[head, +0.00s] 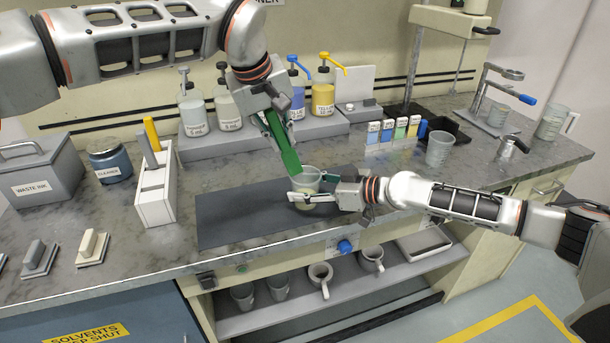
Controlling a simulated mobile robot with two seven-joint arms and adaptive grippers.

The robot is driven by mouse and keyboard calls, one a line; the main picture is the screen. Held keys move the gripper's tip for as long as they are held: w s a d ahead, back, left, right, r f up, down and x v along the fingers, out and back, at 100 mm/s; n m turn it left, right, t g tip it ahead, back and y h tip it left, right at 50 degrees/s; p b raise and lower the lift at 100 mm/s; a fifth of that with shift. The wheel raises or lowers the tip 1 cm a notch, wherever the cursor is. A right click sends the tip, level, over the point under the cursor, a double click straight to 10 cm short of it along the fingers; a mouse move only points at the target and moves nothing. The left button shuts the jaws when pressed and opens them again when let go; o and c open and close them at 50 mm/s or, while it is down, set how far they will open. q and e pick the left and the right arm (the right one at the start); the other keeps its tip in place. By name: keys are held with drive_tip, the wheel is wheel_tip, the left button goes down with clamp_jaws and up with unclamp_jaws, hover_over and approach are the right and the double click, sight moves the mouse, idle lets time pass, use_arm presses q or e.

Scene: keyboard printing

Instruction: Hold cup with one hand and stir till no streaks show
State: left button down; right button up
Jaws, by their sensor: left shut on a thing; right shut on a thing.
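A small translucent cup (308,178) is over the dark mat (235,215) near the front of the counter. My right gripper (318,196) comes in from the right and is shut on the cup's lower part. My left gripper (272,112) is above and left of the cup, shut on a flat green stirring tool (285,150). The tool slants down to the right and its lower end reaches the cup's mouth. The cup's contents look pale, but streaks are too small to tell. The cup's base is partly hidden by the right gripper.
Pump bottles (323,90) stand on a raised shelf behind. A tool holder (155,190) is left of the mat. Small coloured containers (400,130) and another clear cup (440,148) stand to the right. The mat's left part is clear.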

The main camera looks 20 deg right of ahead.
use_arm(q)
drive_tip(key=shift+r, duration=0.1)
use_arm(e)
drive_tip(key=shift+a, duration=0.1)
idle(0.3)
use_arm(q)
drive_tip(key=shift+r, duration=2)
use_arm(e)
drive_tip(key=o, duration=1.7)
drive_tip(key=shift+s, duration=0.1)
drive_tip(key=v, duration=1)
drive_tip(key=shift+d, duration=0.2)
drive_tip(key=shift+v, duration=0.85)
